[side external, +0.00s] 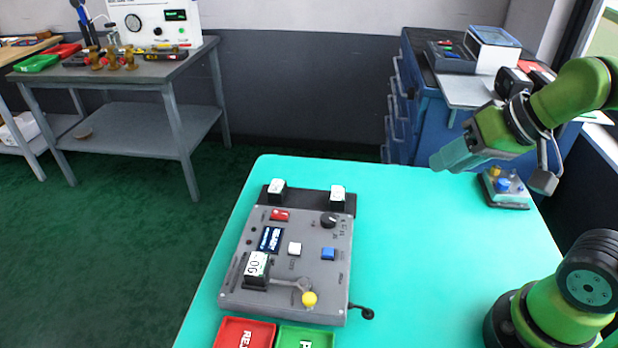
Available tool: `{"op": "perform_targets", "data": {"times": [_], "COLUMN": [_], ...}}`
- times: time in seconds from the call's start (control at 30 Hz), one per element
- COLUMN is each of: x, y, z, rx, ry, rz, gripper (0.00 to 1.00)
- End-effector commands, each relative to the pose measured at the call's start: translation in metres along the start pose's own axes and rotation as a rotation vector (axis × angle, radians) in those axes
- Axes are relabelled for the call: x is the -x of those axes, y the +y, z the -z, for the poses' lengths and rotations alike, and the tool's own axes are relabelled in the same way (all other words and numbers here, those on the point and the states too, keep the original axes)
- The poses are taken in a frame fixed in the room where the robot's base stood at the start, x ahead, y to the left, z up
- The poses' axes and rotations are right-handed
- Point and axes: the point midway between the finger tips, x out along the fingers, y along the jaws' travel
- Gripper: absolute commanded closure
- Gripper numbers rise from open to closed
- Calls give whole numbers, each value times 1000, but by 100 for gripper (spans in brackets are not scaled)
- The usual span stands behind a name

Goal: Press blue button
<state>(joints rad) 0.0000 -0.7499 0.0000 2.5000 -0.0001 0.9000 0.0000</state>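A square blue button (328,254) sits on the right part of the top face of a grey control box (300,240), which lies on the turquoise table. A white square button (294,249) is to its left. A second blue knob or button (504,186) is on a small grey box at the table's back right, beside a yellow one (495,172). My gripper (437,163) is in the air above the back right of the table, up and to the right of the control box, apart from both boxes. Its finger gap is not clear from this side.
The control box also carries a red switch (280,215), a black knob (328,220), a small display (270,239) and a lever with a yellow ball (309,299). Red (244,333) and green (305,338) trays lie in front. The table (420,260) right of the box is clear.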

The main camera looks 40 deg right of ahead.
Motion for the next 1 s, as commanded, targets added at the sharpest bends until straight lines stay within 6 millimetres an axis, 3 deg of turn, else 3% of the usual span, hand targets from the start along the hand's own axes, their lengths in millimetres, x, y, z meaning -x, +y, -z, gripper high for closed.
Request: {"op": "perform_targets", "data": {"times": [0.03, 0.23, 1.0], "x": [0, 0, 0], "y": [0, 0, 0], "z": [0, 0, 0], "rx": [0, 0, 0], "ry": [0, 0, 0], "rz": [0, 0, 0], "gripper": [72, 100, 100]}}
